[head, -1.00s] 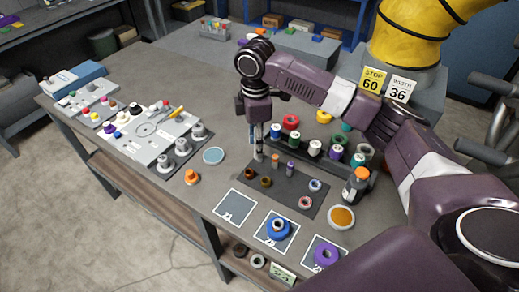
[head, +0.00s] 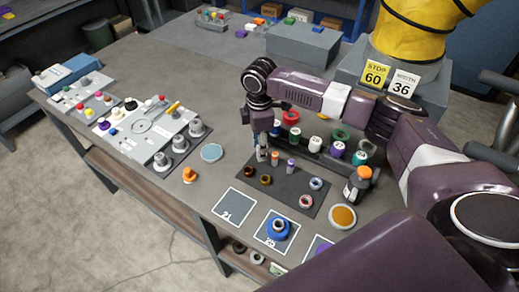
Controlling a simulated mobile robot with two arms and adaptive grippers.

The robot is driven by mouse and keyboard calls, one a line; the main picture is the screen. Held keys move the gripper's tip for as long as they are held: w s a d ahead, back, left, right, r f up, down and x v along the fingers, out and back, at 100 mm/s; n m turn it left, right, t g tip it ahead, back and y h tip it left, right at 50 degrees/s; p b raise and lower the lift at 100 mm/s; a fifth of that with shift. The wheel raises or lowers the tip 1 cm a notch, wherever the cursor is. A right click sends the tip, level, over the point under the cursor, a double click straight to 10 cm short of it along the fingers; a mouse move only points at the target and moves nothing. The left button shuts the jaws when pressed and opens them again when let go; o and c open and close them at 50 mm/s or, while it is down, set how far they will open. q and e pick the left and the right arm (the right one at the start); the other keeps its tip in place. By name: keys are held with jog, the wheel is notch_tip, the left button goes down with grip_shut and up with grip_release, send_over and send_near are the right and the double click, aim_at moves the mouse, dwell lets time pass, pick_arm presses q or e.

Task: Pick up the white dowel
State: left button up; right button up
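A small pale upright piece (head: 261,155), which looks like the white dowel, stands at the back left of the dark mat (head: 292,194). My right gripper (head: 262,146) points down right over it and covers its upper part. The fingers are too small and overlapped to tell whether they are open or closed on it. To its right on the mat stand an orange-topped dowel (head: 276,159) and a purple-topped dowel (head: 290,165). My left gripper is out of view.
Dark rings (head: 265,180) and pale rings (head: 306,200) lie on the mat. A rack of coloured spools (head: 315,145) is behind it, and an orange-capped bottle (head: 357,184) to the right.

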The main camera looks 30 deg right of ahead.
jog(key=shift+f, duration=0.1)
jog(key=c, duration=0.8)
grip_shut()
jog(key=shift+r, duration=0.2)
